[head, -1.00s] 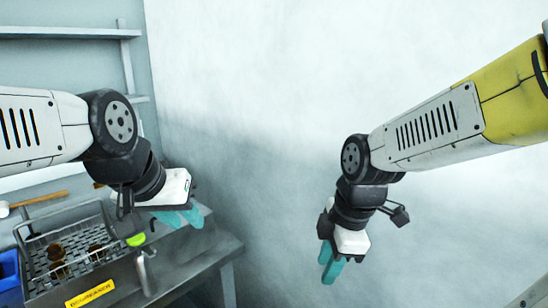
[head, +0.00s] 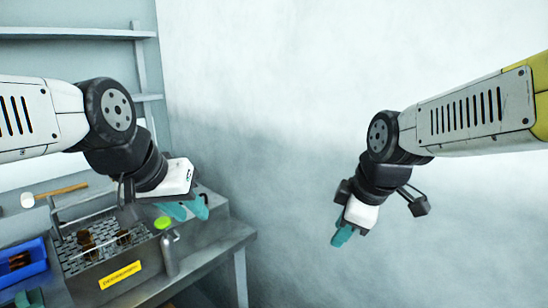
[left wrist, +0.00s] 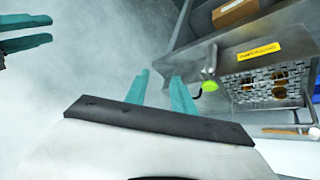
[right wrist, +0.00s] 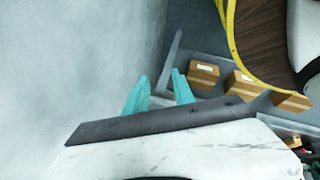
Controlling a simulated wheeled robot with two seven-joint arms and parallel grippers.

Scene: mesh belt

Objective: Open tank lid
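The tank (head: 85,287) is a grey metal box with a yellow label (head: 120,275) on its front, at lower left in the head view. A mesh basket with several brown parts shows at its top; I cannot make out a separate lid. The tank is at upper right in the left wrist view (left wrist: 228,62). My left gripper (head: 188,210) is open and empty, above and right of the tank's right end in the head view; how far apart they are is unclear. My right gripper (head: 340,238) is open and empty before the wall, well right of the tank.
A blue bin (head: 25,268) and a wooden-handled tool (head: 60,190) are at left. Cardboard boxes (right wrist: 204,75) lie low in the right wrist view. The wall (head: 350,80) right of the bench is bare.

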